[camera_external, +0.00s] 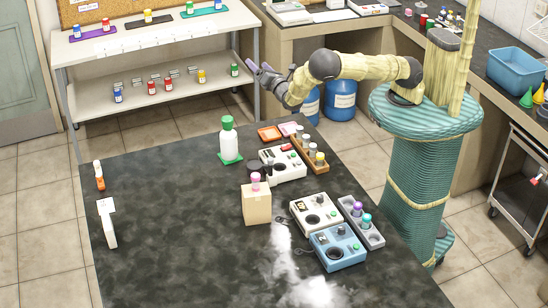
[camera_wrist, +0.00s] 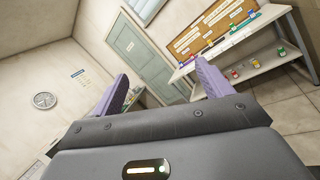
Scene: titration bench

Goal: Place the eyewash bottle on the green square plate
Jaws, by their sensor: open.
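The eyewash bottle (camera_external: 228,138) is white with a green cap and stands upright on the green square plate (camera_external: 225,159) on the dark table. The plate's edge shows around its base. My gripper (camera_external: 255,70) is open and empty, raised above and to the right of the bottle, beyond the table's far edge. In the wrist view my gripper's two purple fingers (camera_wrist: 165,85) are spread apart with nothing between them. The wrist view faces the wall and door, and neither the bottle nor the plate shows there.
Right of the bottle are an orange tray (camera_external: 269,133), a white instrument (camera_external: 283,167) and a wooden vial rack (camera_external: 309,155). A cardboard box (camera_external: 256,206) with a pink-topped item stands nearer. A white shelf (camera_external: 150,82) with small bottles is behind. The table's left part is mostly clear.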

